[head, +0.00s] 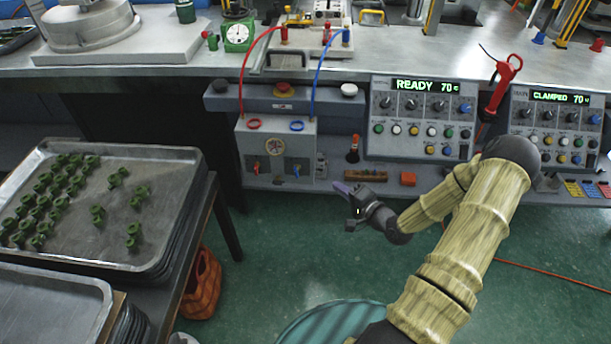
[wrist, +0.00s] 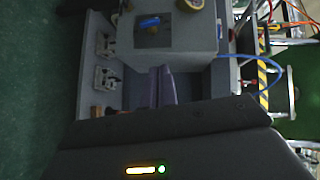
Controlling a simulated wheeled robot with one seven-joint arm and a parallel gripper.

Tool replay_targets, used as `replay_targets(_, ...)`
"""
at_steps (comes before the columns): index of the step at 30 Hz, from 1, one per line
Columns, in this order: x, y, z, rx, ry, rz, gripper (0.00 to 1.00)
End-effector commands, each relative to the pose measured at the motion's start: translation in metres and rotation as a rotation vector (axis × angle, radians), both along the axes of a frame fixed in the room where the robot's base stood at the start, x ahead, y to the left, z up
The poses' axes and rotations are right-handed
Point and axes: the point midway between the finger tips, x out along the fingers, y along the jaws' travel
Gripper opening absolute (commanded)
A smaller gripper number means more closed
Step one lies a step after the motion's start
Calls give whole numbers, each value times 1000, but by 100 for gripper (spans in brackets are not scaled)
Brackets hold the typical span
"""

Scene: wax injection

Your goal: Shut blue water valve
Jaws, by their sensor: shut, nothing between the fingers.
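The blue water valve (head: 296,170) is a small blue handle low on the right of the front of a pale box (head: 246,140). Its lever looks roughly upright in the head view. In the wrist view, which is turned sideways, the blue valve (wrist: 150,22) shows near the top. My gripper (head: 342,187) is to the right of the box and a little lower than the valve, apart from it. Its purple fingers (wrist: 166,85) are together and empty, pointing toward the box side.
Red and blue hoses (head: 317,75) rise from the box. A control panel (head: 420,118) stands to the right, with an orange block (head: 408,179) on the shelf below. A parts tray (head: 170,215) is at left; green floor lies between.

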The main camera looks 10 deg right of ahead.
Motion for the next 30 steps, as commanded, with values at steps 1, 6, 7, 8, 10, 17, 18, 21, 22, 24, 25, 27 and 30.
replay_targets(1,0,0,0,-1,0,0,0)
replay_targets(6,3,2,-1,-3,2,1,0)
replay_targets(7,4,2,-1,-3,2,1,0)
replay_targets(8,6,3,-2,-4,1,1,0)
replay_targets(10,13,7,-3,-5,1,2,0)
replay_targets(17,46,24,-9,-7,1,3,0)
replay_targets(18,52,27,-10,-6,1,3,0)
replay_targets(21,68,35,-12,-4,1,3,0)
replay_targets(22,73,37,-13,-5,1,2,0)
replay_targets(24,83,42,-15,-6,1,3,0)
replay_targets(25,88,45,-16,-5,0,2,0)
replay_targets(27,92,56,-18,-3,3,5,0)
replay_targets(30,96,70,-21,-3,3,3,0)
